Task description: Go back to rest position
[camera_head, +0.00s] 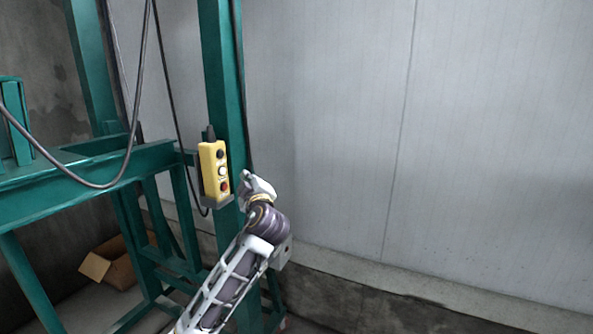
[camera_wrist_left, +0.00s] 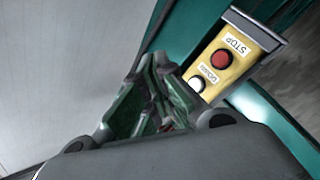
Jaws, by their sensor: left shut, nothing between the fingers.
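My left gripper (camera_head: 255,186) is at the end of my arm in the middle of the head view, just right of and slightly below the yellow control box (camera_head: 214,168). Its fingers (camera_wrist_left: 154,88) show in the left wrist view, shut and empty. The box hangs on the green post and carries a black, a white and a red button. In the left wrist view the box (camera_wrist_left: 236,72) is right of the fingers, with the red STOP button (camera_wrist_left: 222,60) and the white button (camera_wrist_left: 196,84) visible. I cannot tell whether the gripper touches the box. My right gripper is not in view.
A green steel frame (camera_head: 90,184) fills the left side, with its tall post (camera_head: 221,75) behind the box. Dark cables (camera_head: 128,150) hang there. An open cardboard box (camera_head: 118,268) lies on the floor. The pale wall (camera_head: 480,140) on the right has nothing before it.

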